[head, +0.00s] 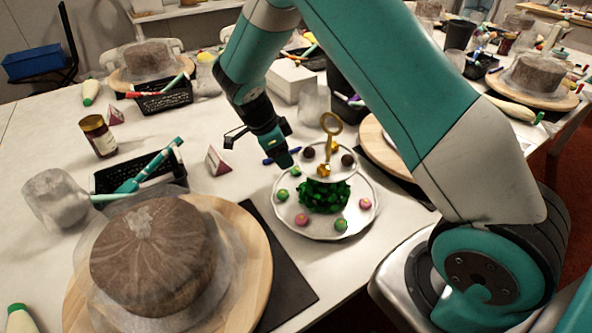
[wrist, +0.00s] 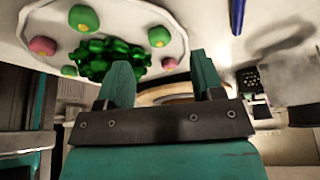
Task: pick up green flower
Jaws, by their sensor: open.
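A white plate (head: 288,228) of a tiered stand holds several small round flower-like pieces around a dark green leafy cluster (head: 325,196). Green pieces with yellow centres sit at the plate's left (head: 282,195), at its front (head: 341,225) and at its back left (head: 296,171); which is meant I cannot tell. In the wrist view, green pieces show at the top (wrist: 84,18), right (wrist: 159,36) and lower left (wrist: 69,71). My gripper (head: 284,160) is open and empty, above the plate's back-left edge. Its fingers (wrist: 162,80) show apart in the wrist view.
The stand's upper tier (head: 325,172) carries dark balls and a gold ring handle (head: 331,124), close right of my gripper. Pink pieces (head: 301,219) share the plate. A wrapped brown cake (head: 155,255) on a wooden turntable, a black basket (head: 140,172) and a jar (head: 98,136) stand left.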

